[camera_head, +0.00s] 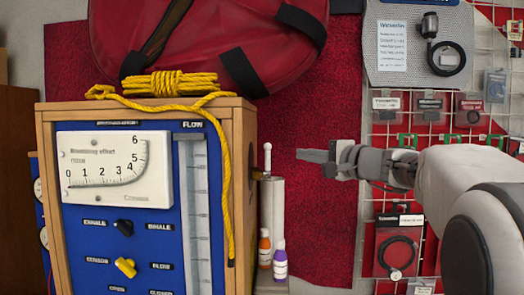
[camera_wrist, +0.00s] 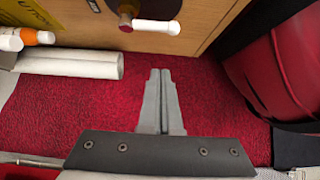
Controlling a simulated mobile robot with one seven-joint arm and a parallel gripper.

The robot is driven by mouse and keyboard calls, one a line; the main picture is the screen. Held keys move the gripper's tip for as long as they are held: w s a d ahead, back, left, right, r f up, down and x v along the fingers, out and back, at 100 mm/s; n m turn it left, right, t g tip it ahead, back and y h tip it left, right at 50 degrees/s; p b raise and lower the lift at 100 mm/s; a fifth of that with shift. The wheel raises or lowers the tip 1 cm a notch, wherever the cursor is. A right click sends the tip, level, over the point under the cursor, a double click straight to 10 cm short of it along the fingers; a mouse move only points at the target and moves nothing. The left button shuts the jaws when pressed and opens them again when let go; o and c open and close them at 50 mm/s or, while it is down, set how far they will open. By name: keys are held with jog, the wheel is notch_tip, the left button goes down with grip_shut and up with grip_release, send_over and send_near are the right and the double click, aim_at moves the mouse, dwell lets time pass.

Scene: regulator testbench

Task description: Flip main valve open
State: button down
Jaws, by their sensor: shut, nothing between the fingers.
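A small valve with a white lever (camera_head: 267,157) sits on the right side of the wooden-framed test bench (camera_head: 244,180). In the head view the lever stands upright. My gripper (camera_head: 302,156) is to the right of the lever, a short way apart from it. In the wrist view my gripper (camera_wrist: 162,72) is shut and empty, with its fingertips below the lever and not touching it.
A red bag (camera_head: 210,40) is behind. A pegboard rack (camera_head: 430,120) stands right.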

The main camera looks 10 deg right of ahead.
aim_at(268, 159)
dwell(0.3)
jog(key=p+x, duration=0.4)
jog(key=x, duration=0.6)
jog(key=s, duration=0.1)
jog(key=s+a, duration=0.1)
jog(key=s, duration=0.1)
jog(key=shift+s+a, duration=0.25)
jog(key=shift+s, duration=0.1)
jog(key=shift+f+b, duration=0.25)
jog(key=shift+b, duration=0.4)
